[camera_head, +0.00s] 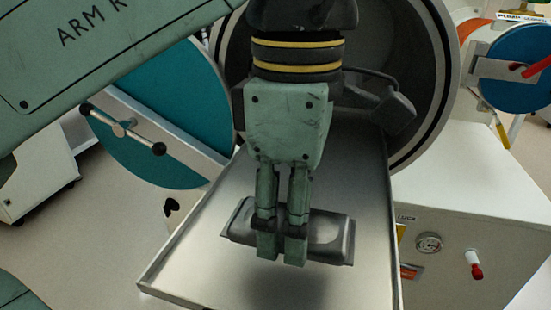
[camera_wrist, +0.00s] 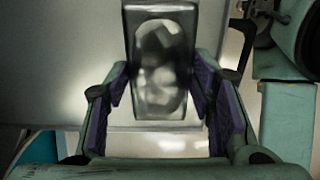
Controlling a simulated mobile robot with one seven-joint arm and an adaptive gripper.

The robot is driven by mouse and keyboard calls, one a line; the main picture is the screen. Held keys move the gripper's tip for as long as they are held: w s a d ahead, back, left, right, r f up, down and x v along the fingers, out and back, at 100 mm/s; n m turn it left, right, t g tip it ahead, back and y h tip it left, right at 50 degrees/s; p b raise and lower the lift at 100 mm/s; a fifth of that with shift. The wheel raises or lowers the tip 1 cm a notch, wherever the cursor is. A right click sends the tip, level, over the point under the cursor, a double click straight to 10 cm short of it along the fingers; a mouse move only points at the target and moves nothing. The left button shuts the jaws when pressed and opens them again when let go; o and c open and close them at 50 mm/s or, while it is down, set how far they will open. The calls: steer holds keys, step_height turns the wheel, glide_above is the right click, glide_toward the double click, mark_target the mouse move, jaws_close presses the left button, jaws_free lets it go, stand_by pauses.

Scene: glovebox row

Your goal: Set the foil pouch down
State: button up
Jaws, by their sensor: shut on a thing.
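The foil pouch (camera_head: 328,233) is a dark silvery, flat, long packet. My gripper (camera_head: 281,248) points down and is shut on its middle, with the pouch sticking out on both sides of the fingers. The pouch hangs roughly level over the bare metal tray (camera_head: 190,265), and a soft shadow below it suggests a gap; its exact height I cannot tell. In the wrist view the pouch (camera_wrist: 163,65) shows between the two purple-padded fingers of my gripper (camera_wrist: 163,85), its crinkled face visible.
The tray runs out of a round dark chamber opening (camera_head: 405,60) with a thick metal rim. A teal round door (camera_head: 170,120) with a bar handle stands open at left. A white cabinet (camera_head: 480,190) with a gauge and red-tipped valve is at right. The tray's near left is clear.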

steer(key=w+a+p, duration=0.1)
steer(key=w, duration=0.4)
steer(key=w+a+f+p, duration=0.1)
steer(key=w, duration=0.4)
steer(key=w+a+p, duration=0.1)
steer(key=w+p, duration=0.1)
steer(key=w, duration=0.3)
steer(key=shift+w+f, duration=0.15)
steer(key=shift+w+a+f, duration=0.1)
steer(key=shift+w, duration=0.05)
steer(key=shift+f+p, duration=0.3)
steer(key=shift+f, duration=1.4)
steer(key=shift+f, duration=0.2)
steer(key=o, duration=1.2)
step_height(320, 180, up, 12)
steer(key=shift+r+p, duration=0.25)
steer(key=shift+p, duration=0.55)
